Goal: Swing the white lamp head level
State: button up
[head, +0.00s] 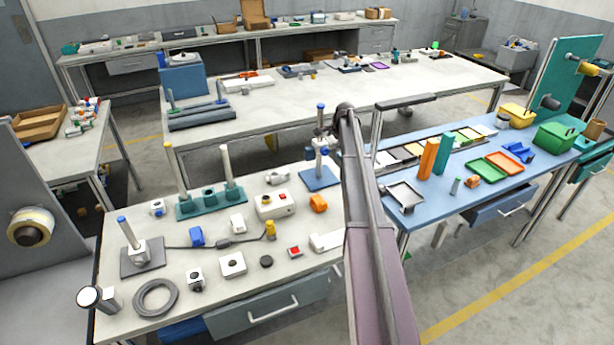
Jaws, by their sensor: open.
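A small white head (88,297) with a round, dark-rimmed face sits at the front left corner of the near bench, beside a white cylinder (108,300). It looks like the lamp head, but I cannot tell its tilt. A white block (138,251) with a tilted, blue-tipped rod stands behind it on a grey plate.
The near bench (215,292) holds several small parts, a cable ring (156,298) and a teal peg rack (212,203). A blue bench (425,228) with trays adjoins it on the right. My arm crosses between them.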

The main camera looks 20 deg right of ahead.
jog(key=shift+s+f+t+b, duration=0.2)
jog(key=shift+f+t+b, duration=0.05)
jog(key=shift+t+b, duration=0.9)
jog(key=shift+r+t+b, duration=0.1)
jog(key=shift+t+b, duration=1)
jog(key=shift+t, duration=0.05)
jog(key=shift+s+r+p, duration=0.25)
jog(key=shift+r+p, duration=0.15)
jog(key=shift+r, duration=0.1)
jog(key=shift+s+r+p, duration=0.5)
jog(key=shift+s, duration=0.05)
jog(key=p+v, duration=0.8)
jog(key=v, duration=0.4)
jog(key=s+a+f+n+g+b, duration=0.1)
jog(key=s+a+f+n, duration=0.1)
jog(key=a, duration=0.5)
jog(key=s+a+f+n+g+y+b, duration=0.1)
jog(key=s+a+f+n, duration=0.2)
jog(key=a, duration=0.5)
jog(key=s+a+f+n+g+b, duration=0.1)
jog(key=s+a+f+n+g, duration=0.1)
jog(key=a, duration=0.5)
jog(key=shift+s+a+f+n+y+b, duration=0.4)
jog(key=shift+s+n, duration=0.3)
jog(key=shift+s, duration=0.6)
jog(key=shift+f, duration=0.1)
